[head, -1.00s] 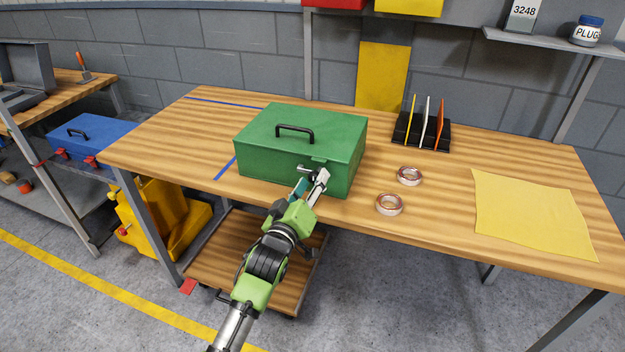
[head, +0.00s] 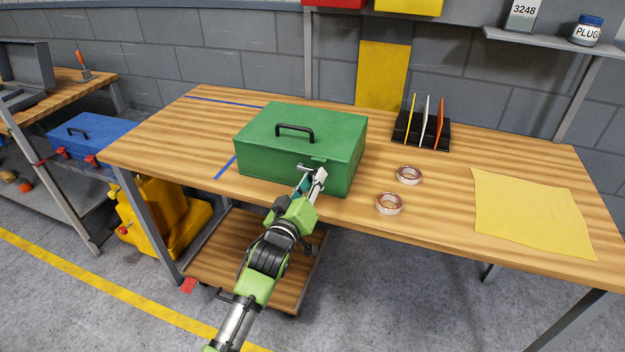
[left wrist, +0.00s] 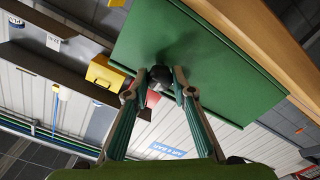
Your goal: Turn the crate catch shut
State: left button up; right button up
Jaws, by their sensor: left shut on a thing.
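The green crate (head: 285,158) stands on the wooden workbench with its lid down and a black handle (head: 295,131) on top. My left gripper (head: 312,172) is at the right part of the crate's front face, just below the lid edge. In the left wrist view, the fingers (left wrist: 160,76) of this gripper are shut on a small dark catch knob (left wrist: 160,73) against the green face. The fingers hide most of the catch in the head view, and I cannot tell its exact angle. My right gripper is not in view.
Two tape rolls (head: 389,204) lie right of the crate on the workbench (head: 440,222). Behind them stands a black rack (head: 421,132) with upright coloured pieces. A yellow sheet (head: 533,213) lies at the right. A blue box (head: 85,140) sits on the left.

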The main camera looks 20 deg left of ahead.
pick_arm(q)
jog(key=m+p, duration=0.1)
jog(key=m, duration=0.2)
jog(key=shift+r+m, duration=0.1)
jog(key=shift+m, duration=0.2)
jog(key=m+p, duration=0.1)
jog(key=m, duration=0.3)
jog(key=shift+m+p, duration=0.3)
jog(key=shift+p, duration=0.05)
jog(key=m, duration=0.4)
jog(key=shift+d+m, duration=0.1)
jog(key=shift+m, duration=2.4)
jog(key=shift+p, duration=0.3)
jog(key=o, duration=1.1)
jog(key=shift+s, duration=0.1)
